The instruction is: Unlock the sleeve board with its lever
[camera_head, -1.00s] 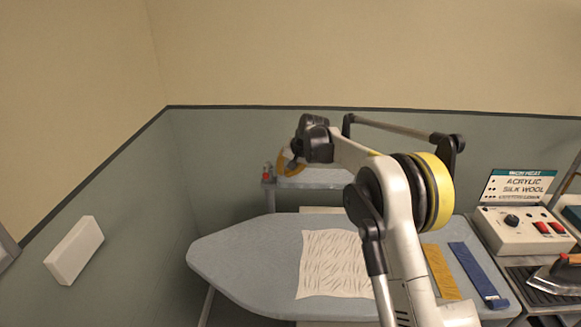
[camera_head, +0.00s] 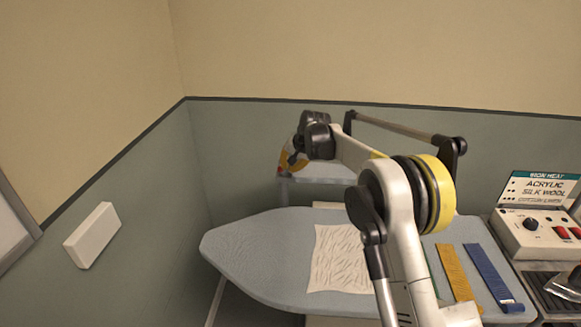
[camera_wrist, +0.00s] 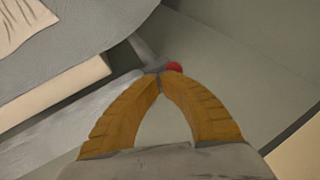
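The sleeve board (camera_head: 325,170) is a narrow pale grey board behind the big ironing board in the head view, partly covered by my arm. In the wrist view, its grey surface (camera_wrist: 62,122) runs up towards the fingertips. A red knob (camera_wrist: 174,67), which looks like the lever's end, shows just beyond the fingertips. Part of it is hidden behind them, and I cannot tell whether they touch it. My gripper (camera_wrist: 159,80) has its yellow fingers meeting at the tips, with an empty gap behind. In the head view, my gripper (camera_head: 290,160) is over the sleeve board's left end.
The blue-grey ironing board (camera_head: 255,250) carries a wrinkled cream cloth (camera_head: 340,260), a yellow strip (camera_head: 453,270) and a blue strip (camera_head: 487,270). A control box (camera_head: 540,235) and an iron (camera_head: 568,285) stand at the right. A white box (camera_head: 92,235) is on the left wall.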

